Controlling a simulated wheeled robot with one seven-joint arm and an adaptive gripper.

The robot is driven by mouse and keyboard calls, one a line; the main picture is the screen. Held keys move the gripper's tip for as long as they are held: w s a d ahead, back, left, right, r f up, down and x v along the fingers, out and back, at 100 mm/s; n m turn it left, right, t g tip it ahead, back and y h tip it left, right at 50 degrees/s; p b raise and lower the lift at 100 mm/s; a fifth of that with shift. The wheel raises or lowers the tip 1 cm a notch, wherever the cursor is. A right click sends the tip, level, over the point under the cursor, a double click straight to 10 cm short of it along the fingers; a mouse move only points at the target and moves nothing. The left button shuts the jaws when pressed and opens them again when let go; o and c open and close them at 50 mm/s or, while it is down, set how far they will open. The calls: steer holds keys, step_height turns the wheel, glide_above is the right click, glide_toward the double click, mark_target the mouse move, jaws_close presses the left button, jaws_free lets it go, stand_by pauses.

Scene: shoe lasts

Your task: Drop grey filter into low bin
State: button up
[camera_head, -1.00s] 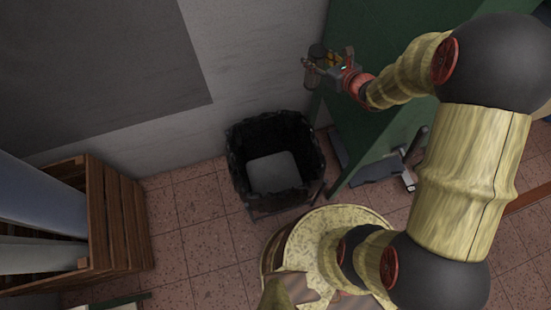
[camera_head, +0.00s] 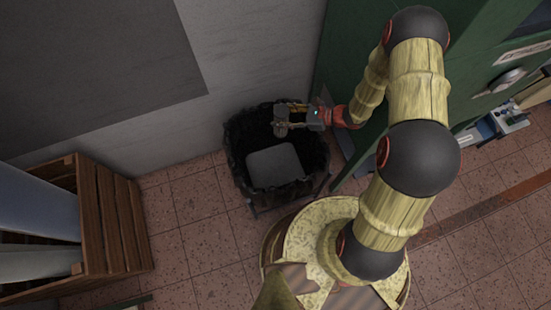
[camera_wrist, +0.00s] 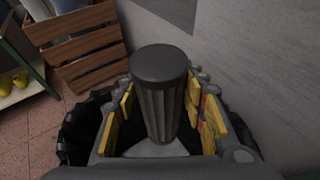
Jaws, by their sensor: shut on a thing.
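The grey filter (camera_wrist: 159,100) is a dark grey ribbed cylinder with a smooth cap. In the wrist view it stands between the yellow-padded fingers of my gripper (camera_wrist: 160,115), which is shut on it. In the head view the filter (camera_head: 281,121) shows small at the end of my gripper (camera_head: 291,117). The low bin (camera_head: 236,165) is a black, open-topped container with a ragged rim. My gripper and the filter appear over the far part of its opening. The bin's dark rim (camera_wrist: 75,140) also shows behind the fingers in the wrist view.
A light grey flat panel (camera_head: 275,166) lies inside the bin. A wooden slatted crate (camera_head: 110,215) with large rolls stands at left. A green cabinet (camera_head: 345,60) stands right of the bin, and a grey wall (camera_head: 270,50) rises behind it. Tiled floor (camera_head: 195,205) is clear between crate and bin.

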mark_target(280, 116)
steer(key=shift+n, duration=0.3)
steer(key=f+b, duration=0.1)
steer(key=f, duration=0.1)
steer(key=s+f+b, duration=0.1)
steer(key=f+b, duration=0.1)
steer(key=f, duration=0.1)
steer(key=f+b, duration=0.1)
steer(key=f, duration=0.1)
steer(key=shift+s+a+f, duration=0.15)
steer(key=shift+a, duration=0.1)
steer(key=o, duration=1.5)
steer(key=shift+c, duration=0.2)
step_height(280, 116, up, 10)
